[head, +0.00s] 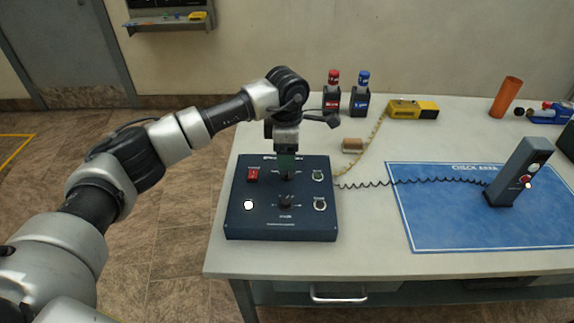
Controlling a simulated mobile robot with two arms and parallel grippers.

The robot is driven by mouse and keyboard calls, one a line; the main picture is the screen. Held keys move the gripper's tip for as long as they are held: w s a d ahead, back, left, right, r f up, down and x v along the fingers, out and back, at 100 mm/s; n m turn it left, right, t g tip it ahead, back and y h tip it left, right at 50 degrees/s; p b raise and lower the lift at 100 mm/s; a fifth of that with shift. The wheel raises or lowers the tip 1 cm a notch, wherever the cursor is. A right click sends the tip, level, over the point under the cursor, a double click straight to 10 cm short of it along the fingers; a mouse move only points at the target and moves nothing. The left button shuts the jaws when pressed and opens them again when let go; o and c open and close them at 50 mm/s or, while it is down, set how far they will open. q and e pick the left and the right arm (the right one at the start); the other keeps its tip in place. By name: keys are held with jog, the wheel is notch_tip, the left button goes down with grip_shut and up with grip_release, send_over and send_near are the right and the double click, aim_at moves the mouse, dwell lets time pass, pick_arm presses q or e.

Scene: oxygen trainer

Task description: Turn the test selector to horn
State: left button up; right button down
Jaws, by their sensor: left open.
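A dark blue control panel (236,222) lies on the left part of the table. It has a black lower knob (286,201) near its middle and a second dark knob (288,175) behind it. The labels are too small to read, so I cannot tell which knob is the test selector or where its pointer stands. My left gripper (287,166) is open and points down at the rear knob. It partly hides this knob, and I cannot tell whether the fingers touch it. My right gripper is out of view.
The panel also has a red switch (252,175), a white button (248,205) and round fittings at right. A coiled cord (410,182) runs to an upright handset (517,172) on the blue mat (440,228). Red (332,93) and blue (361,93) bottles stand behind.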

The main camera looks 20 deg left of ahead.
aim_at(287, 173)
pick_arm(q)
jog(key=shift+f, duration=2.75)
jog(key=c, duration=0.9)
